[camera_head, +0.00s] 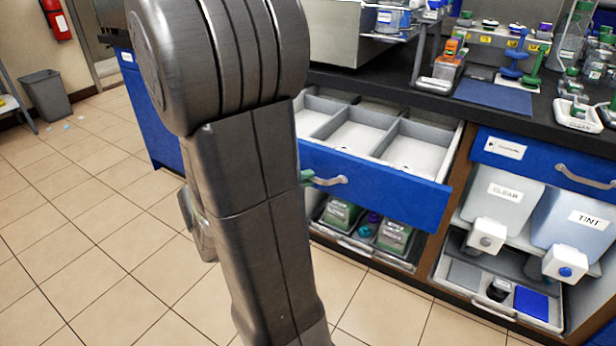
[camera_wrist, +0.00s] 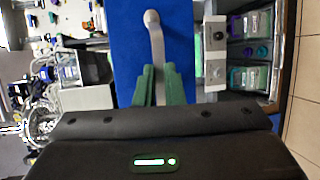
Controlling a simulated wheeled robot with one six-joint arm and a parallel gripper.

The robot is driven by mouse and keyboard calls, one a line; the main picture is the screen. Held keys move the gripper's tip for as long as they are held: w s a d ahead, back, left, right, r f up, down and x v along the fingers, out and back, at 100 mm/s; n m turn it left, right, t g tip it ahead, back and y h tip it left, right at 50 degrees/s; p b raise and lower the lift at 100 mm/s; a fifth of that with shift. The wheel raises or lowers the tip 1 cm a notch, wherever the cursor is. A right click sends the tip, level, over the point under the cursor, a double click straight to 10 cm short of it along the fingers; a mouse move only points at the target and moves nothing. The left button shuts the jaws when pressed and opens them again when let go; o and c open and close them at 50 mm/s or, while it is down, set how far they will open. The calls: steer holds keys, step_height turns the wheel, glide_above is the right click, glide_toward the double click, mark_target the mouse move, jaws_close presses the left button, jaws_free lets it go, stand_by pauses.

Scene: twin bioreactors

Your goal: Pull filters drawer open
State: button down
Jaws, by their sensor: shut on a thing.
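A blue-fronted drawer (camera_head: 375,187) under the dark counter stands open, with white compartments that look empty in the head view. No label shows on its front, so I cannot read whether it is the filters drawer. Its curved grey handle (camera_head: 328,181) is partly hidden behind my arm. In the wrist view the blue front (camera_wrist: 185,30) fills the middle and the handle (camera_wrist: 154,30) runs down between my green fingers. My gripper (camera_wrist: 158,72) is shut on the handle. Only a bit of a green finger shows in the head view.
Below the drawer, a low tray holds several green-and-grey containers (camera_head: 395,237). To the right are a shut blue drawer (camera_head: 545,160) and bins marked CLEAR (camera_head: 505,190) and TINT (camera_head: 585,220). The counter (camera_head: 380,82) carries labware.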

steer(key=shift+s+a, duration=0.55)
steer(key=shift+s, duration=0.2)
steer(key=c, duration=1.5)
jaws_free()
steer(key=p+v, duration=0.3)
steer(key=v, duration=1)
steer(key=shift+s+a+r, duration=0.15)
steer(key=shift+s+a, duration=0.05)
steer(key=shift+a, duration=0.15)
steer(key=shift+d, duration=0.1)
steer(key=shift+b+x, duration=1.55)
steer(key=shift+x, duration=5.1)
